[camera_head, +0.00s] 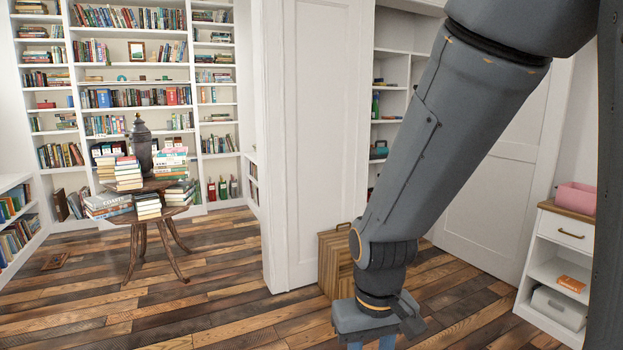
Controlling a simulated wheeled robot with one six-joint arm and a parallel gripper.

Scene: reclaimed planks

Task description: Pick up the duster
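I cannot make out a duster in this view. My gripper (372,343) hangs pointing down at the bottom edge, in front of the plank floor. Only the upper parts of its two blue fingers show, with a gap between them. The fingertips are cut off by the frame, so I cannot tell whether it is open or shut or holds anything. My arm hides part of the shelving and the white door behind it.
A round wooden table (150,189) with book stacks and a dark urn (141,146) stands at left before full bookcases. A wooden case (336,262) stands by the white wall end (322,130). A white cabinet (554,248) with a pink bin (576,198) is at right.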

